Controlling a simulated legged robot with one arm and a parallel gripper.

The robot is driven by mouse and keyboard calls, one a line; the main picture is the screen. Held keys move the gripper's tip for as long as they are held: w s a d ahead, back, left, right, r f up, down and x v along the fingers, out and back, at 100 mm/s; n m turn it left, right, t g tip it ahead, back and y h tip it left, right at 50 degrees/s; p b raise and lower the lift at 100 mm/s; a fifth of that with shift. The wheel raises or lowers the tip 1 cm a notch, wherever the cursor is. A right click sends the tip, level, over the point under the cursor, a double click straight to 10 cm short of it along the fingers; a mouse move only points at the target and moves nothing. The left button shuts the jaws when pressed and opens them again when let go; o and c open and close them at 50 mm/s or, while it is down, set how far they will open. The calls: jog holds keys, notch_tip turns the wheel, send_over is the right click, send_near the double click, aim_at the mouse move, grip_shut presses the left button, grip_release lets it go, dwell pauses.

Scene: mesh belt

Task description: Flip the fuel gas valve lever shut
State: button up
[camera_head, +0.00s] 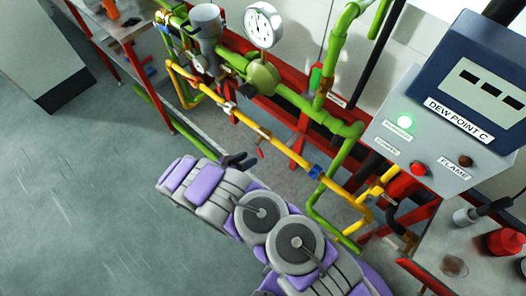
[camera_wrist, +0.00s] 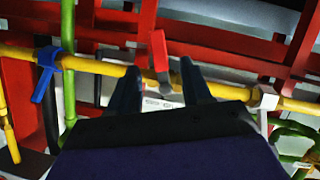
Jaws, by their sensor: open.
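A small red lever (camera_head: 260,153) sits on the yellow pipe (camera_head: 278,146) in the head view, close beside the fingertips of my gripper (camera_head: 240,160). In the wrist view the red lever (camera_wrist: 158,52) stands out from the yellow pipe (camera_wrist: 95,67), framed between the two dark fingers of my gripper (camera_wrist: 159,70). The fingers are apart and nothing is clamped between them. I cannot tell whether a finger touches the lever. A pale label (camera_wrist: 160,103) shows between the fingers.
A blue lever (camera_wrist: 45,72) is on the same pipe; it also shows in the head view (camera_head: 314,171). Green pipes (camera_head: 335,125), a gauge (camera_head: 262,25) and red frame beams (camera_wrist: 230,55) crowd behind. A control box (camera_head: 440,125) stands right. The floor (camera_head: 80,200) left is clear.

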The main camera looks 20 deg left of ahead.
aim_at(259, 153)
jog(key=b+x, duration=0.1)
jog(key=x, duration=0.8)
jog(key=shift+w+d+f+b, duration=0.1)
jog(key=shift+w+d+b, duration=0.05)
jog(key=shift+b, duration=0.25)
grip_shut()
